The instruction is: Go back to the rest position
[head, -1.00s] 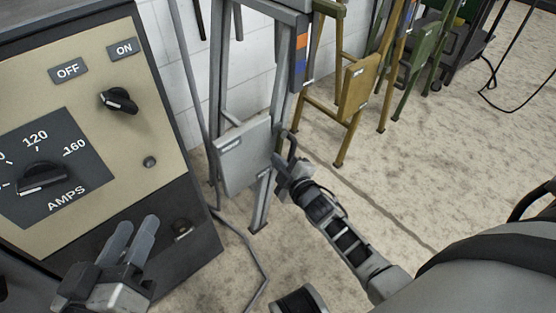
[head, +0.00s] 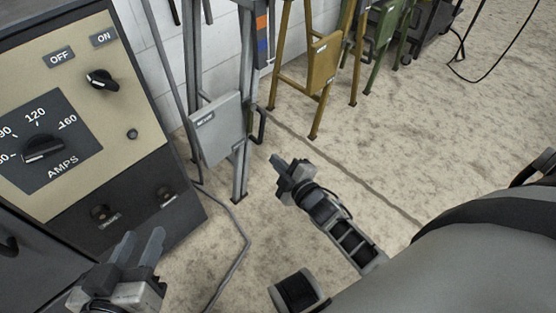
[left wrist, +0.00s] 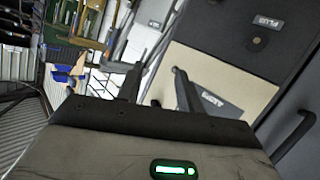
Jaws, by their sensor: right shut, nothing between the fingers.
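My left gripper (head: 144,235) is at the lower left of the head view, in front of the welding machine's dark lower panel. In the left wrist view its two fingers (left wrist: 158,70) stand apart with nothing between them. My right gripper (head: 279,166) is near the middle of the head view, shut and empty, above the floor. It is apart from the grey box (head: 216,128) on the grey stand and from the dark bent handle (head: 261,127) at that box's right side.
The machine (head: 90,125), with ON/OFF and AMPS knobs, fills the left. A grey cable (head: 240,245) runs along the floor. A yellow stand (head: 322,65) and a green stand (head: 385,30) stand behind. Speckled floor (head: 440,120) is clear at the right.

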